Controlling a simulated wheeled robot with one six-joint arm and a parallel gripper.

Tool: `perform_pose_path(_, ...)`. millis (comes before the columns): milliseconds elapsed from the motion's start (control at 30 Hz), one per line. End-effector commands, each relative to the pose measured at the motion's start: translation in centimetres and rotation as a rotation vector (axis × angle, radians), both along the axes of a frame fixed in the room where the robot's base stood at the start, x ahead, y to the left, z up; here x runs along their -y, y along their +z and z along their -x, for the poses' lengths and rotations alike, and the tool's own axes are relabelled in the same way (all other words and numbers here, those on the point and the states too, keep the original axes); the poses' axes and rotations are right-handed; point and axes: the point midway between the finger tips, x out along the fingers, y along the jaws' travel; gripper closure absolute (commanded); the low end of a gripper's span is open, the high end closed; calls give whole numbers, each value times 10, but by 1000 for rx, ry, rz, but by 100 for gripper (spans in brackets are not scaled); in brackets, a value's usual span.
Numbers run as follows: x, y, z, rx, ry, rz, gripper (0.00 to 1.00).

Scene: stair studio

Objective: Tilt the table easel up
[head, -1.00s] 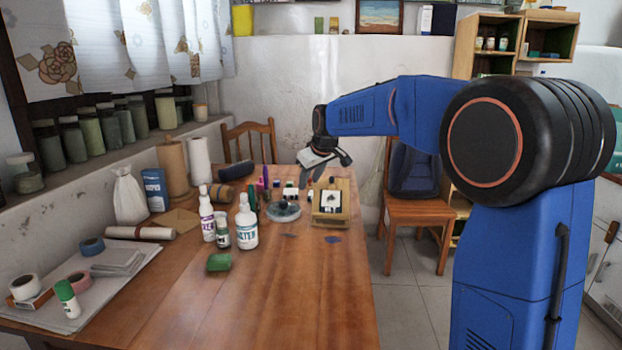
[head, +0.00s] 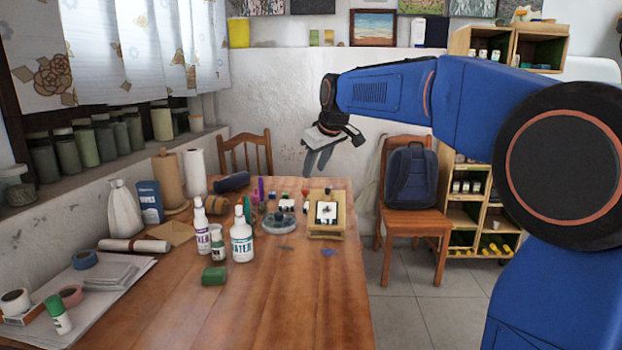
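The table easel (head: 342,214) is a small light-wood stand near the far right edge of the wooden table. It lies low and looks nearly flat, with a white card or canvas (head: 326,212) bearing a dark picture on its face. My gripper (head: 317,163) hangs in the air above and behind the easel, pointing down, clear of it. Its two grey fingers look apart, with nothing between them. The easel's back and support are hidden.
A clear round dish (head: 279,225) and small paint pots stand left of the easel. The table's front right is clear. A chair with a backpack (head: 411,183) stands to the right.

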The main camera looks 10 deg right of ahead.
Motion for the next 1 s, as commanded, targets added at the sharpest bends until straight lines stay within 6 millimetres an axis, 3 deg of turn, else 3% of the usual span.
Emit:
perform_pose_path(200,3,30,20,1,0,0,65)
perform_pose_path(400,4,42,29,0,1,-1,65)
perform_pose_path(833,5,42,33,-3,-2,-2,65)
perform_pose_path(1000,13,32,68,-17,-36,-14,65)
